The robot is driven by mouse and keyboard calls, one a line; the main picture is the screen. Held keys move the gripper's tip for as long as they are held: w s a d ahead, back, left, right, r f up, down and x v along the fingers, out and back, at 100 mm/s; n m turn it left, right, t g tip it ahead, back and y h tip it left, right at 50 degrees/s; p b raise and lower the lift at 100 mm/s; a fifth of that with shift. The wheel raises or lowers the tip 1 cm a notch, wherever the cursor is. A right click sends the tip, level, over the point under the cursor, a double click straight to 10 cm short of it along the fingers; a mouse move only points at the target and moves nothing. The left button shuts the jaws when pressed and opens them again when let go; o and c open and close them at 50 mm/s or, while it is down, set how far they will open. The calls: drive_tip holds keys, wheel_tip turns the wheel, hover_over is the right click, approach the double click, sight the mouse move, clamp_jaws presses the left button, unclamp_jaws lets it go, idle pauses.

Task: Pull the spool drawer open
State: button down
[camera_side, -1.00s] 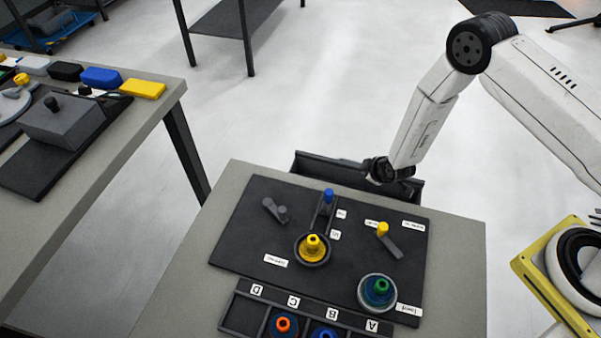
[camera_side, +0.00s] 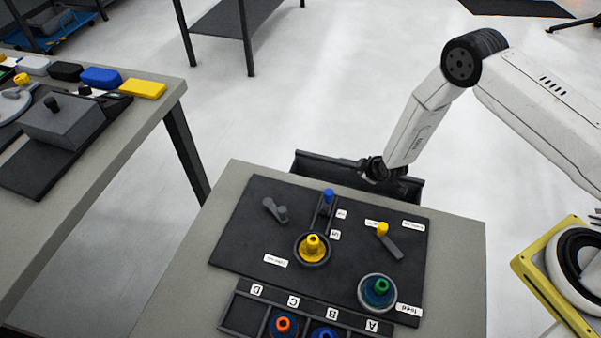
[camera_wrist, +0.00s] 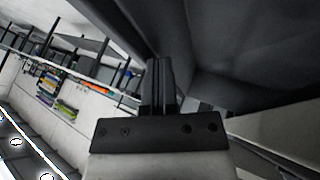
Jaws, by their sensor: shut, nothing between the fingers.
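The dark spool drawer (camera_side: 318,162) juts out past the far edge of the grey table in the side view, with its top rim showing. My gripper (camera_side: 368,168) is at the drawer's rim, right of its middle; my wrist hides part of the drawer. In the wrist view the two dark fingers (camera_wrist: 160,75) are together with nothing between them. A dark wall, likely the drawer (camera_wrist: 245,50), fills the upper right close to them. I cannot tell whether the fingers touch it.
The grey table (camera_side: 455,270) carries a black mat (camera_side: 340,255) with a yellow spool (camera_side: 312,246), a green-topped spool (camera_side: 380,288), small levers and a compartment tray (camera_side: 262,312). A second table (camera_side: 150,130) stands at left.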

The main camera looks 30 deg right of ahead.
drive_tip(key=shift+w+d, duration=1.25)
drive_tip(key=shift+s+r, duration=0.1)
drive_tip(key=shift+r, duration=0.05)
drive_tip(key=v, duration=0.9)
drive_tip(key=shift+s+r, duration=0.25)
drive_tip(key=shift+r, duration=0.05)
drive_tip(key=s+r+m+g, duration=0.2)
drive_tip(key=s+r+m, duration=0.25)
drive_tip(key=r, duration=0.95)
drive_tip(key=s+r+m+g, duration=0.2)
drive_tip(key=s+r+m, duration=0.1)
drive_tip(key=s+r, duration=0.6)
drive_tip(key=s, duration=0.4)
drive_tip(key=shift+s+r+g+y, duration=0.2)
drive_tip(key=shift+s+g+y, duration=0.05)
drive_tip(key=shift+g+y, duration=0.15)
